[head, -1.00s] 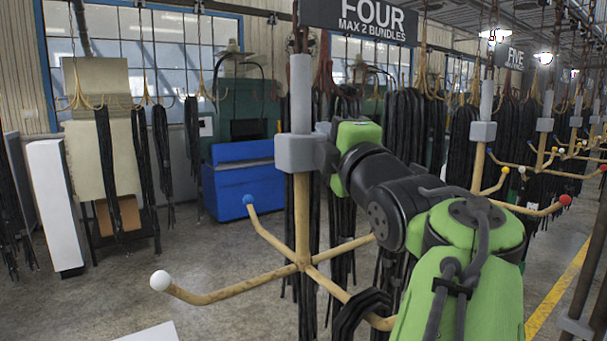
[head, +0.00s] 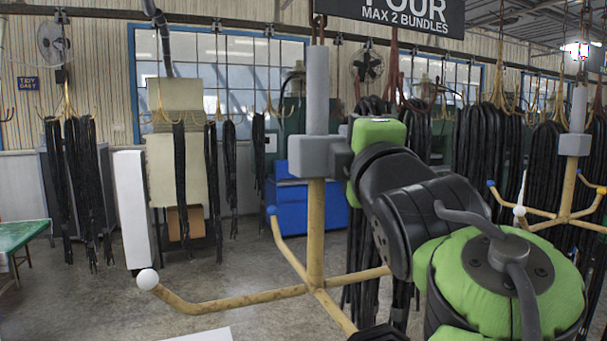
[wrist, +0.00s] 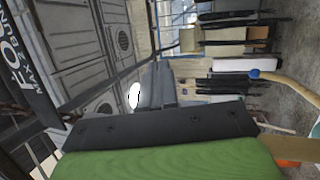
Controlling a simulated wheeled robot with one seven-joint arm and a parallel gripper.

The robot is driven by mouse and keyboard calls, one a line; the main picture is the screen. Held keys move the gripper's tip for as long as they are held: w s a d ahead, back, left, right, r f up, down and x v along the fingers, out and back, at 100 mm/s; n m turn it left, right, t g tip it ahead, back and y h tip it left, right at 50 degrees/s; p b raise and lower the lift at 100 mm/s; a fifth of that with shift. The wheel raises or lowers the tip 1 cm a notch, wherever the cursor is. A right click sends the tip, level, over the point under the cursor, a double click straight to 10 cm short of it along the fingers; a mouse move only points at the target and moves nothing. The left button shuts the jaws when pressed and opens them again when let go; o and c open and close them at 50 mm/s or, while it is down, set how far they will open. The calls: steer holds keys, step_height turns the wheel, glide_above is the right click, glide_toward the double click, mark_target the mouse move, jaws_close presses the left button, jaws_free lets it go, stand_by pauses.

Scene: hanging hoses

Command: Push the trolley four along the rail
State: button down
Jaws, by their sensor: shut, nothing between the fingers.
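Trolley four is a hanging post with a grey sleeve (head: 317,90), a grey block and a tan pole (head: 316,235). Tan arms spread from its foot, one ending in a white ball (head: 148,279), another in a blue one. A sign reading FOUR, MAX 2 BUNDLES (head: 395,14) hangs above, partly cut off; it also shows at the left of the wrist view (wrist: 30,70). My gripper (head: 343,155) is shut and empty against the right side of the grey block; exact contact is hard to tell. In the wrist view, a blue ball (wrist: 255,74) shows at right.
Another trolley (head: 574,145) with coloured tips hangs at right. Black hose bundles (head: 490,150) hang behind it and at far left. A white panel (head: 136,210), a beige cabinet and a blue bin (head: 335,205) stand behind. The floor (head: 240,265) at left is mostly clear.

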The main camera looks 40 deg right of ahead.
steer(key=shift+w+a, duration=0.2)
steer(key=shift+a, duration=0.75)
